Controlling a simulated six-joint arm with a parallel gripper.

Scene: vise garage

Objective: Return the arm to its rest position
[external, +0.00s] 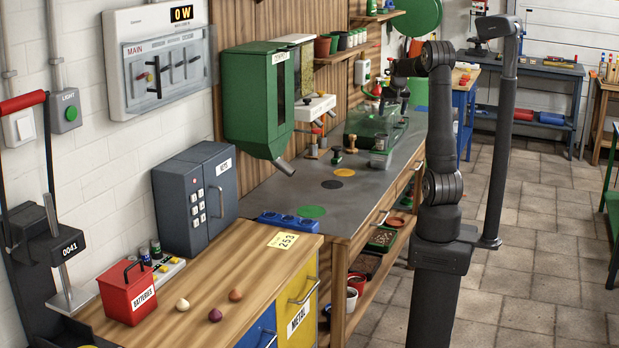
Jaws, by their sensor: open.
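My gripper (393,106) hangs at the far end of the bench, above or beside a green transparent-sided box (366,128). It is small and dark here; I see nothing held in it. I cannot tell how far it is from the box.
A wooden cabinet (240,262) in front carries a red batteries box (127,292). A dark post (500,120) stands right of my arm. Floor to the right is clear.

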